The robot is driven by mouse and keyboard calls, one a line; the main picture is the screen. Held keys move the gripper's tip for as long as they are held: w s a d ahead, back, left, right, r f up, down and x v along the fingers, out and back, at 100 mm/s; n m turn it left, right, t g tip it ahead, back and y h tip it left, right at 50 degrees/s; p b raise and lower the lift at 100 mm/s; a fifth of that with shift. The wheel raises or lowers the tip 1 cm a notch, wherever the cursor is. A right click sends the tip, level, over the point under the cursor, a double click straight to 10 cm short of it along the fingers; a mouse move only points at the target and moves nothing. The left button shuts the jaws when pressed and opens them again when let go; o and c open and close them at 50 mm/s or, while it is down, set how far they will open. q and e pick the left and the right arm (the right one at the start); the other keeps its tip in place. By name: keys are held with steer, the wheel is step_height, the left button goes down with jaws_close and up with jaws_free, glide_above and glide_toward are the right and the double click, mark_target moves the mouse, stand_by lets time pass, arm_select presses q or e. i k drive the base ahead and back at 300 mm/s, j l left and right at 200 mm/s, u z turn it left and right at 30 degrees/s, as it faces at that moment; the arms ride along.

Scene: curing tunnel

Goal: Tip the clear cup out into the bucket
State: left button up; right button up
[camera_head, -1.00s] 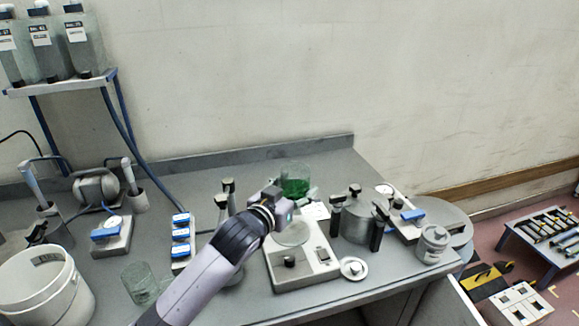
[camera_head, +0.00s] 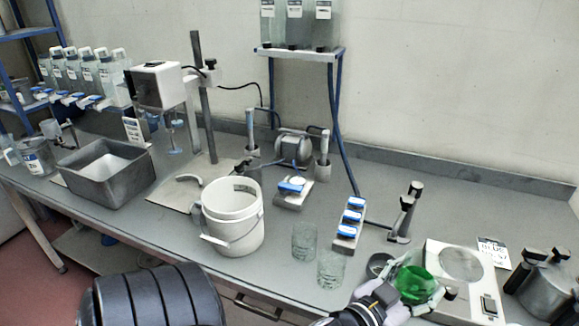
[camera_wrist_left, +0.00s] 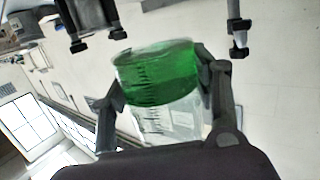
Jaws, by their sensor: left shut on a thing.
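The clear cup (camera_head: 413,284) holds green liquid and sits between the fingers of my left gripper (camera_head: 408,292), low in the head view at the left edge of the scale. The left gripper is shut on it. The left wrist view shows the cup (camera_wrist_left: 158,90) between both fingers (camera_wrist_left: 160,95), with the green in its upper part in that picture. The white bucket (camera_head: 232,228) stands upright on the bench, well to the left of the cup. My right gripper is not in view.
Two empty clear cups (camera_head: 304,242) (camera_head: 331,268) stand between the bucket and my left gripper. A block with blue-topped pieces (camera_head: 347,238) lies behind them. The scale (camera_head: 462,290) and a metal pot (camera_head: 548,290) are at right. A grey tub (camera_head: 128,172) and stand are at left.

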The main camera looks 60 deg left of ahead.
mark_target(232, 205)
steer(key=k+j+u, duration=0.3)
steer(key=k+j, duration=0.15)
steer(key=j, duration=0.2)
steer(key=k+j+u, duration=0.15)
steer(key=j, duration=0.25)
steer(key=k+j+u, duration=0.15)
steer(key=j, duration=0.2)
steer(key=k, duration=0.05)
